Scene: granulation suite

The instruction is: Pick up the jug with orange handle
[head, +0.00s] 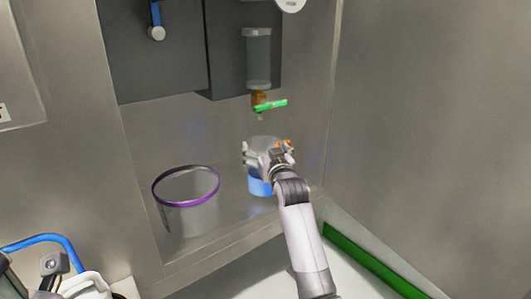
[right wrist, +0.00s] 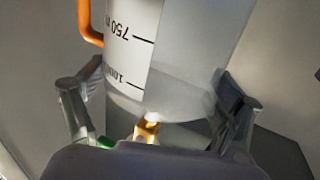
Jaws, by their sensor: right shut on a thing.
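The jug (head: 264,144) is clear with an orange handle (head: 285,144) and stands in the recess below the green-levered valve. In the right wrist view the jug (right wrist: 180,60) fills the middle, with dark volume marks on a white strip. Its orange handle (right wrist: 89,25) shows at the upper left. My right gripper (head: 268,157) is shut on the jug, and in the wrist view its fingers (right wrist: 155,110) lie on either side of the body. The gripper hides part of the jug in the head view. I cannot make out my left gripper.
A blue object (head: 260,184) sits directly below the jug. A clear bucket with a purple rim (head: 186,196) stands to the left. The green valve lever (head: 270,104) hangs close above the jug. Steel walls (head: 430,130) bound the right side, with a green strip (head: 370,263) along the floor.

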